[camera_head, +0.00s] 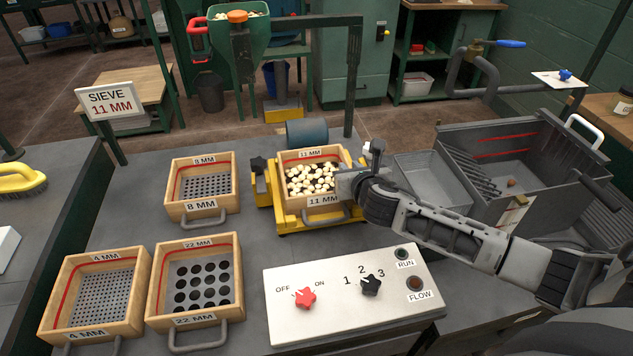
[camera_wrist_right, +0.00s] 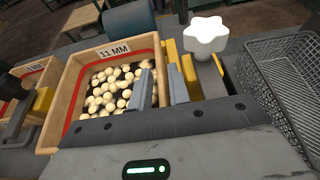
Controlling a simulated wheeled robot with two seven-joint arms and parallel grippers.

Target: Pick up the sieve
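The 11 mm sieve (camera_head: 282,199) is a square wooden box with a red inner line, a metal front handle and pale round pieces inside. It sits level in the yellow frame (camera_head: 292,223) of the shaker. It also shows in the right wrist view (camera_wrist_right: 62,101). My right gripper (camera_head: 352,181) is at the sieve's right wall. In the right wrist view its fingers (camera_wrist_right: 160,88) straddle that wall, one inside over the pieces and one outside, with little gap, so it looks shut on the wall. The fingertips are partly hidden in the head view. My left gripper is not in view.
The 8 mm (camera_head: 173,190), 22 mm (camera_head: 156,289) and 4 mm (camera_head: 57,289) sieves stand empty to the left. A control panel (camera_head: 345,320) is in front. A white star knob (camera_wrist_right: 206,37) stands beside my right gripper. A grey mesh bin (camera_head: 428,177) is to the right.

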